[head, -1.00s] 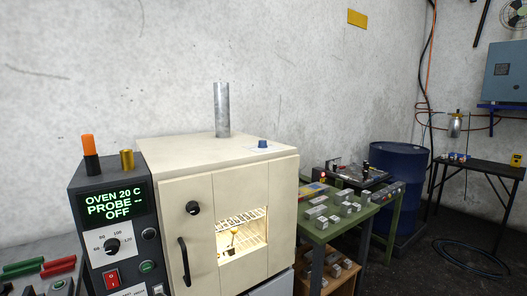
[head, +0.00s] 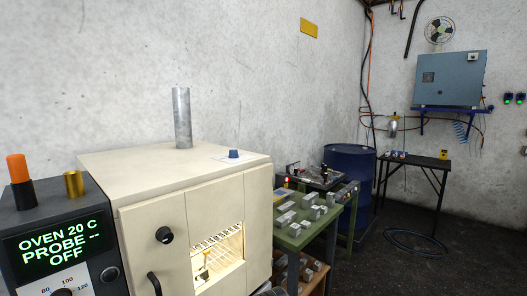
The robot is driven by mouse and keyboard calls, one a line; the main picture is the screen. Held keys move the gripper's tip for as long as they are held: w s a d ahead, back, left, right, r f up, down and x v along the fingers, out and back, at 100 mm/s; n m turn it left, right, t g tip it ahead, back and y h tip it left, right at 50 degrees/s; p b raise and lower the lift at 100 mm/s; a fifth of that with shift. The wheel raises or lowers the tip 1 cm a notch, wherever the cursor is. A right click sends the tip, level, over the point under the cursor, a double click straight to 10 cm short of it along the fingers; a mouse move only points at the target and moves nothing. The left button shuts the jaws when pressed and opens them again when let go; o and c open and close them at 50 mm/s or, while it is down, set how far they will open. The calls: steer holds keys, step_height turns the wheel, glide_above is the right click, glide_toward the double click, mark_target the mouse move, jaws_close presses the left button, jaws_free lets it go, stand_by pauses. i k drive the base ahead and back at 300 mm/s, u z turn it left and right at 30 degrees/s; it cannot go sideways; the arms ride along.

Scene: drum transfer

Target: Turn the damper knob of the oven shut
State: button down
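The cream oven (head: 150,185) stands at the left, with a lit window (head: 217,258) in its door that shows wire racks inside. A small blue knob (head: 234,154) sits on a pale marked plate on the oven's top, near the right front edge; it looks like the damper knob. Its setting is too small to read. A black round knob (head: 165,235) is on the door front, above a black handle (head: 154,283). A metal flue pipe (head: 182,118) rises from the oven's top.
A dark control box (head: 45,225) reading "OVEN 20 C, PROBE --, OFF" adjoins the oven's left, with an orange-topped item and a brass cylinder on it. Right of the oven are a green table (head: 292,240) with metal blocks and a blue drum (head: 350,165). Dark floor at right is mostly clear.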

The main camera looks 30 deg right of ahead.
mark_target(233, 154)
steer(key=u, duration=0.1)
steer(key=k, duration=0.25)
steer(key=z, duration=0.4)
steer(key=i, duration=0.3)
steer(key=z, duration=1.5)
steer(key=i, duration=1.2)
steer(key=u, duration=1.5)
